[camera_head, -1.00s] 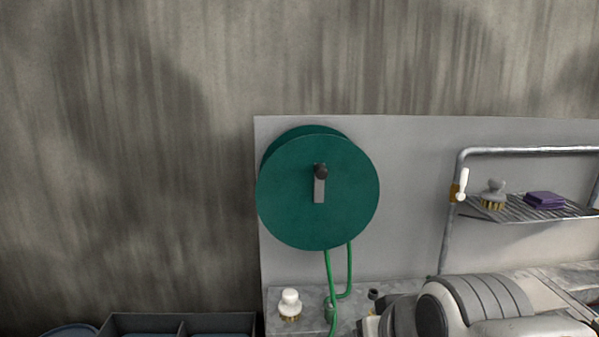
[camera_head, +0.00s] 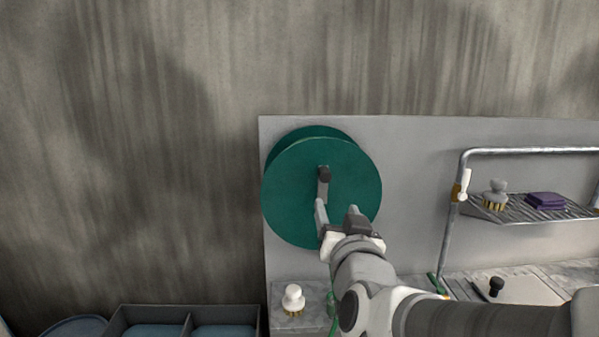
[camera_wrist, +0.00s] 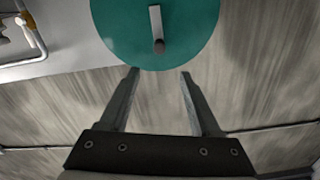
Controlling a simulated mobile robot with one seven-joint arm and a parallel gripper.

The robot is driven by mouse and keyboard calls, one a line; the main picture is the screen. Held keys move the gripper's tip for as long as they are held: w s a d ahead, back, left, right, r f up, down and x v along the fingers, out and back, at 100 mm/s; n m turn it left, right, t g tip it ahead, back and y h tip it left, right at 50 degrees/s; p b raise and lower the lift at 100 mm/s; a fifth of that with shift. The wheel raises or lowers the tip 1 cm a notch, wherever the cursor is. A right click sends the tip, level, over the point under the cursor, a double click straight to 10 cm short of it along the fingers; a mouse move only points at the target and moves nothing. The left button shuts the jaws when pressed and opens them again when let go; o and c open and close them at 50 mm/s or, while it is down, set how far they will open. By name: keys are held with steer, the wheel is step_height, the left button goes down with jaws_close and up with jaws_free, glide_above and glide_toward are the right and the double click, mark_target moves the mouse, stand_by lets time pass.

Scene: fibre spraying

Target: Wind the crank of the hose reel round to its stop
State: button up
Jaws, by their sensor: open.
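The hose reel is a dark green disc (camera_head: 290,205) mounted on a grey panel; it also shows in the wrist view (camera_wrist: 112,28). Its crank is a short grey arm (camera_head: 323,191) with a dark knob (camera_head: 324,174) at the upper end, pointing up in the head view. My gripper (camera_head: 337,208) is open and empty in front of the reel's lower middle. In the wrist view my gripper (camera_wrist: 160,74) has its fingers apart, and the crank knob (camera_wrist: 158,46) lies just beyond the fingertips, roughly centred between them. No contact with the knob shows. A green hose (camera_head: 332,300) hangs below, mostly hidden by my arm.
A white-knobbed brush (camera_head: 293,298) stands on the counter below the reel. At right is a wire rack (camera_head: 520,211) with a brush (camera_head: 495,194) and purple cloth (camera_head: 545,201). The wall above the reel is clear.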

mark_target(326, 178)
steer(key=w+p, duration=0.1)
steer(key=w, duration=1.6)
steer(key=shift+w+p, duration=0.2)
steer(key=shift+p, duration=0.15)
jaws_close()
stand_by(1.0)
